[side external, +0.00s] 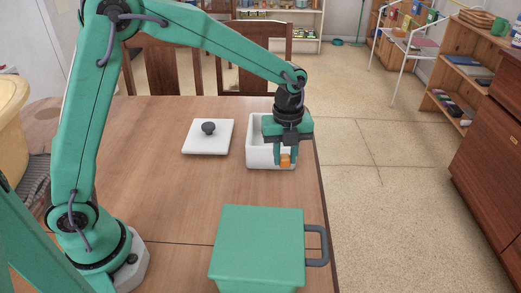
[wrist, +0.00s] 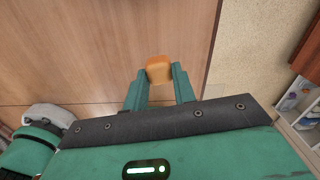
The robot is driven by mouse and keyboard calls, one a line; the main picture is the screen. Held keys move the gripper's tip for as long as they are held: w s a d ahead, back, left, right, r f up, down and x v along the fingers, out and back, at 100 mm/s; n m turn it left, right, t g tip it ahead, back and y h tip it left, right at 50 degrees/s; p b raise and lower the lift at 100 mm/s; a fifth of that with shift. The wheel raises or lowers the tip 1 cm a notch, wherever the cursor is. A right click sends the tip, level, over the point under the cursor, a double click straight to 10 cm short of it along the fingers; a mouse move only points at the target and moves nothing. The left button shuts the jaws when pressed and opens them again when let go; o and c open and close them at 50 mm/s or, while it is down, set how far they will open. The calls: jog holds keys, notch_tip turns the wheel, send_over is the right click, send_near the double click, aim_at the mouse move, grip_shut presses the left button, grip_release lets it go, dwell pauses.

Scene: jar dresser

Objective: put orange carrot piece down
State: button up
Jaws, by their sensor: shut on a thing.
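The orange carrot piece (side external: 286,160) is a small rounded block. My gripper (side external: 284,163) points down and is shut on it, one finger on each side. In the wrist view the carrot piece (wrist: 159,67) sits between the fingertips of my gripper (wrist: 158,78), with bare wood around it. In the side view it overlaps the near wall of a white open box (side external: 257,156), whose right part is hidden behind my gripper. The gap between the carrot piece and the table is hard to judge.
A square white lid with a dark knob (side external: 193,146) lies on the table (side external: 165,205) left of the box. A green lidded container (side external: 258,240) with a grey handle stands in front. The table's right edge is close to my gripper. Chairs (side external: 255,60) stand behind.

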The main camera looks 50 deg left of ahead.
jog(key=w+a, duration=0.2)
jog(key=w+a+r+n, duration=0.1)
jog(key=w+a, duration=0.1)
jog(key=w, duration=0.1)
jog(key=w+a+n, duration=0.1)
jog(key=w+a, duration=0.1)
jog(key=w, duration=0.1)
jog(key=shift+w+a+r, duration=0.2)
jog(key=shift+w+a, duration=0.05)
jog(key=shift+a, duration=0.05)
jog(key=shift+n, duration=0.3)
jog(key=w+a+f, duration=0.2)
jog(key=a, duration=0.2)
jog(key=w+a+f, duration=0.1)
jog(key=a+f, duration=0.1)
jog(key=a, duration=0.2)
jog(key=w+a+f, duration=0.2)
jog(key=a, duration=0.2)
jog(key=shift+w+f, duration=0.3)
jog(key=shift+f, duration=2.1)
jog(key=shift+f, duration=0.15)
jog(key=o, duration=0.9)
jog(key=shift+o, duration=0.2)
